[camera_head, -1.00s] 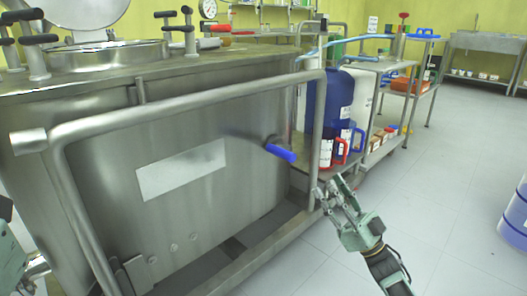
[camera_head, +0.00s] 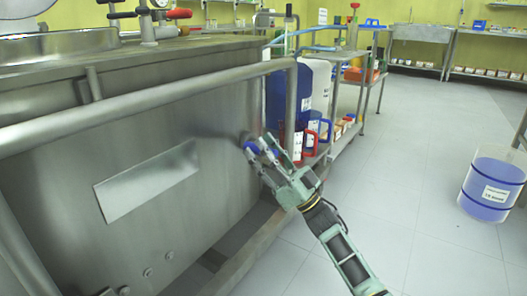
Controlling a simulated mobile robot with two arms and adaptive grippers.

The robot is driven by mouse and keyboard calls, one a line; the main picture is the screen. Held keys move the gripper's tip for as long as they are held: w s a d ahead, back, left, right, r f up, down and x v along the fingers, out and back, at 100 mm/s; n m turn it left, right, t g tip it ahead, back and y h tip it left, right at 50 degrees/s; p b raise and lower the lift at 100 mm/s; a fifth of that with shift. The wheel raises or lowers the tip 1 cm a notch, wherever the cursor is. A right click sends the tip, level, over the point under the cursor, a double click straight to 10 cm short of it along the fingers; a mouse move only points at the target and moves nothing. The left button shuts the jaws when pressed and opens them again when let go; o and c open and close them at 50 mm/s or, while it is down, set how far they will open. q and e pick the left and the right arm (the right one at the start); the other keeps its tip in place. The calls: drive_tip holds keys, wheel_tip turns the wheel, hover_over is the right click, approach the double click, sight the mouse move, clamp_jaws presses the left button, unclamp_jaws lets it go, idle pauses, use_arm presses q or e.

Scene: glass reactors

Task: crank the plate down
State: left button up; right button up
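A blue crank handle (camera_head: 251,147) sticks out from the front of the large steel housing (camera_head: 60,175). My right gripper (camera_head: 262,151) is at this handle, with its fingers over and beside it. The fingers hide part of the handle, and I cannot tell whether they are closed on it. A pale rectangular plate (camera_head: 148,181) is fixed flat on the housing front, left of the handle. I cannot tell whether this is the plate that the crank moves. My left gripper is not in view.
A steel rail (camera_head: 140,104) runs across the housing front, close above the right gripper. A shelf with blue and white canisters (camera_head: 318,85) and jugs stands just behind the gripper. A blue-filled tub (camera_head: 490,187) stands on the right. The floor between is clear.

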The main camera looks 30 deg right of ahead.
drive_tip(key=shift+w+a+r, duration=0.1)
drive_tip(key=shift+w+r, duration=0.15)
drive_tip(key=c, duration=0.9)
drive_tip(key=shift+r, duration=0.1)
clamp_jaws()
